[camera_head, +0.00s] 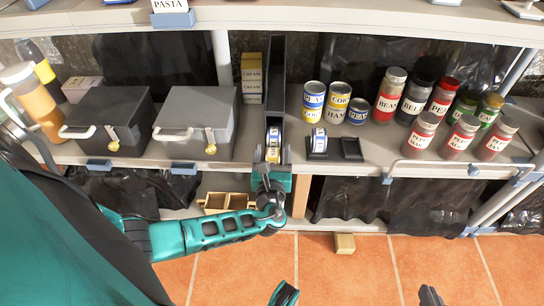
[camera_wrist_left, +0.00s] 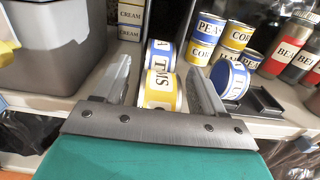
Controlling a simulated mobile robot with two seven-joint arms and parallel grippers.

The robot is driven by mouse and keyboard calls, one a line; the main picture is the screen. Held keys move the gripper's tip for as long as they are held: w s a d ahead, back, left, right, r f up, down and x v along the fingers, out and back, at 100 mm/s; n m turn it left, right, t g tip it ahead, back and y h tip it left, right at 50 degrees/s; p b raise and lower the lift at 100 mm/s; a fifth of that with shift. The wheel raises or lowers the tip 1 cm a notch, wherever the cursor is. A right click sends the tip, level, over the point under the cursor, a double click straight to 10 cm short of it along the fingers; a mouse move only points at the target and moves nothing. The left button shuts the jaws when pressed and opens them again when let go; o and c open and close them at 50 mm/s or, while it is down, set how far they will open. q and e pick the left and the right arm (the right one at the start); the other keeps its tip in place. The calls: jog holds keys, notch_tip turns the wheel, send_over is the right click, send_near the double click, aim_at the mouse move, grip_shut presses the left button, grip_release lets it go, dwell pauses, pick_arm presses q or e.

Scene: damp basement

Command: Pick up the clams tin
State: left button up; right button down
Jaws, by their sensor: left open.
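A yellow tin with a white label (camera_wrist_left: 160,92) lies between the fingers of my left gripper (camera_wrist_left: 157,66), in the narrow dark channel. Its partly visible letters look like "MS", which may be the clams tin. A blue tin (camera_wrist_left: 160,53) shows just behind it. In the head view the tins (camera_head: 274,148) sit at the channel's front end, and my left gripper (camera_head: 271,172) is at its mouth. The gripper is open; the frames show no clear contact. Dark and teal parts at the bottom edge of the head view may be my right gripper (camera_head: 357,296); its state is unclear.
Tall channel walls (camera_head: 277,75) flank the tins. Left stand grey lidded boxes (camera_head: 195,125) and cream cartons (camera_head: 251,78). Right stand stacked tins (camera_head: 313,100), a tilted tin (camera_head: 319,139) on a black holder, an empty holder (camera_head: 352,148) and several jars (camera_head: 390,95). A shelf (camera_head: 400,20) hangs above.

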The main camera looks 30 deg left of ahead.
pick_arm(q)
jog(key=c, duration=1.2)
jog(key=shift+o, duration=0.2)
jog(key=shift+r, duration=0.1)
